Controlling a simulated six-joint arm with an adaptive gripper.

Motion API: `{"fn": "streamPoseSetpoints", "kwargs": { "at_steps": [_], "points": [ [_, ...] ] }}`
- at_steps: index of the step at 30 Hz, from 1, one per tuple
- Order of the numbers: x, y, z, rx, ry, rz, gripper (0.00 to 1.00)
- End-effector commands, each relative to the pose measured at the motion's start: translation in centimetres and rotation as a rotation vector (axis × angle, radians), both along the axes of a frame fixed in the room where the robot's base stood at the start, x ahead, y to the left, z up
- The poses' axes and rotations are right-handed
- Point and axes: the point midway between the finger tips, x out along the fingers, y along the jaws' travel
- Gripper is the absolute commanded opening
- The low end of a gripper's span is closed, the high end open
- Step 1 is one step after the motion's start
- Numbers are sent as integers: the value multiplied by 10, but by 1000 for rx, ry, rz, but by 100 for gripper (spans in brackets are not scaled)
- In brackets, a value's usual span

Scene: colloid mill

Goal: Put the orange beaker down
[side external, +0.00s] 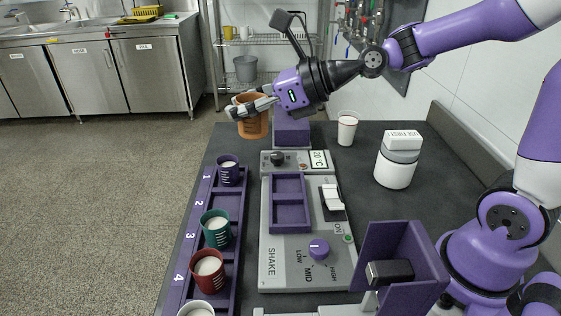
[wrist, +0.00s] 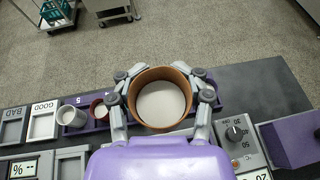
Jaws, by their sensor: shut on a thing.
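My gripper (side external: 240,110) is shut on the orange beaker (side external: 253,125) and holds it in the air, above and beyond the far end of the purple rack. In the wrist view the beaker (wrist: 161,100) sits between both fingers, open side facing the camera, with pale contents inside. The purple rack (side external: 228,262) has numbered places. A purple beaker (side external: 228,171) stands by 1, a green one (side external: 216,230) by 3, a red one (side external: 208,271) by 4 and a white one (side external: 196,309) at the near end. The place by 2 looks empty.
A grey shaker (side external: 305,270) with an empty two-part purple holder (side external: 289,203) stands right of the rack. Behind it are a heater unit (side external: 277,158) and purple block. A white cup (side external: 347,128) and white jar (side external: 397,162) stand at the right. Floor lies left of the bench.

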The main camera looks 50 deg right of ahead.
Motion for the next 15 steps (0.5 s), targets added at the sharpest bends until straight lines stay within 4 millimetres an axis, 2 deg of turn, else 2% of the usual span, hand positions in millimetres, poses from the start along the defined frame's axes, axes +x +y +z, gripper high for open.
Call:
{"fn": "streamPoseSetpoints", "kwargs": {
  "at_steps": [1, 3, 6, 11, 15],
  "points": [
    [-3, -23, 16, -5, -11, -66, 0],
    [-11, -48, 31, -8, -7, -142, 0],
    [-22, -75, 46, -13, -1, -233, 0],
    [-34, -96, 57, -21, 6, -314, 0],
    [-31, -89, 53, -16, 12, -291, 0]
  ]
}}
